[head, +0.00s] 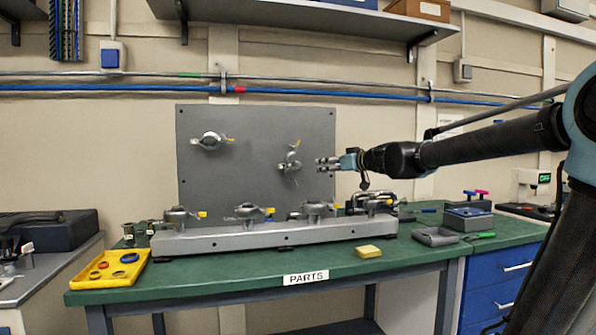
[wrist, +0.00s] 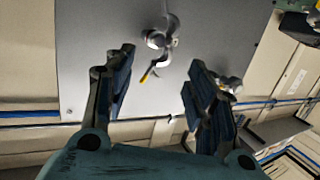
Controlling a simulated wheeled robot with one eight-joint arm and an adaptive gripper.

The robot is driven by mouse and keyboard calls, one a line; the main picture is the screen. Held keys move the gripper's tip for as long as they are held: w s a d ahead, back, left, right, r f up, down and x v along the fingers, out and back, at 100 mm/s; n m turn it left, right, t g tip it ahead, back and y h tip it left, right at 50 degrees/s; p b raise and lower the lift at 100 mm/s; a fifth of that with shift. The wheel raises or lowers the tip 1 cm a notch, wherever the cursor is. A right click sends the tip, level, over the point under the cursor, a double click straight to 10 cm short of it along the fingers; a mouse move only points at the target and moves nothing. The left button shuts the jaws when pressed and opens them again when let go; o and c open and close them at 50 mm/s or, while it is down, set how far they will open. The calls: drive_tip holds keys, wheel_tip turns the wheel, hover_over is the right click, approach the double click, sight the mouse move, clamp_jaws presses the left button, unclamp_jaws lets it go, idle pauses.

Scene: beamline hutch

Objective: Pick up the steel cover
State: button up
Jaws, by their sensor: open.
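My gripper (head: 324,164) is open and empty, level with the lower right part of a grey upright panel (head: 255,125). In the wrist view its two fingers (wrist: 160,90) are spread wide with nothing between them. A steel fitting with a clamp (head: 289,160) sits on the panel just left of the fingertips. It also shows in the wrist view (wrist: 160,40), beyond the fingers. A round steel fitting with a yellow-tipped clamp (head: 209,141) is at the panel's upper left. I cannot tell which steel piece is the cover.
A grey rail (head: 270,236) with several clamped steel fittings runs along the green bench (head: 210,272). A yellow tray (head: 110,270) with rings stands at the left. A yellow block (head: 368,252) and grey tray (head: 436,237) lie right of middle. A shelf (head: 300,18) hangs above.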

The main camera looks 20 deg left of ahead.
approach(301, 167)
drive_tip(key=s+f+x, duration=0.1)
drive_tip(key=x, duration=0.3)
drive_tip(key=shift+w+r+x, duration=0.15)
drive_tip(key=shift+r+x, duration=0.05)
drive_tip(key=shift+x, duration=1.15)
drive_tip(key=shift+w+r+x, duration=0.15)
drive_tip(key=shift+r+x, duration=0.05)
drive_tip(key=shift+x, duration=1.2)
drive_tip(key=shift+d, duration=0.15)
drive_tip(key=c, duration=1.1)
